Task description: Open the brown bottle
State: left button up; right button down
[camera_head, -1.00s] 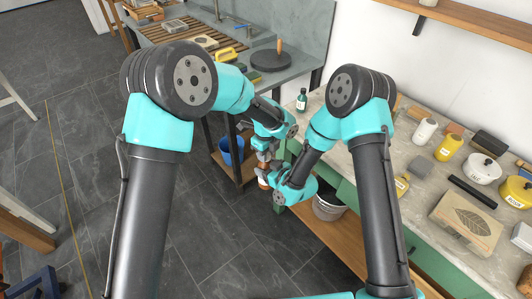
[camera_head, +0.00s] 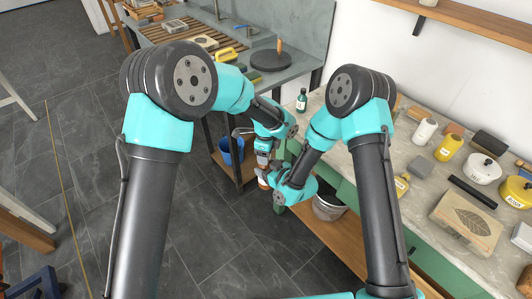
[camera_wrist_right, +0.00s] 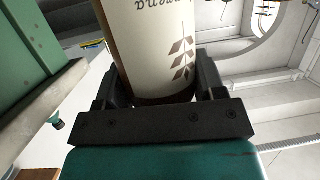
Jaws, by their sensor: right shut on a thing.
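The brown bottle, with a cream label bearing a brown leaf print, fills the upper middle of the right wrist view (camera_wrist_right: 150,45); its top is out of that frame. My right gripper (camera_wrist_right: 160,85) is shut on it, one black finger on each side. In the head view the bottle (camera_head: 263,182) is small and partly hidden, held off the floor near the counter's front. My left gripper (camera_head: 263,148) is right above it, at the bottle's upper end. Its fingers are too small and covered to show whether they grip the cap.
A metal bucket (camera_head: 328,207) and a blue bucket (camera_head: 231,150) stand low nearby.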

pick_arm(q)
jog(key=shift+r, duration=2.25)
jog(key=shift+r, duration=0.1)
jog(key=shift+c, duration=0.3)
jog(key=r+m, duration=0.1)
jog(key=m, duration=0.1)
jog(key=shift+r+m, duration=0.15)
jog(key=shift+m, duration=0.15)
notch_tip(320, 180, up, 2)
jog(key=m, duration=0.4)
jog(key=shift+f, duration=4.05)
jog(key=shift+c, duration=0.3)
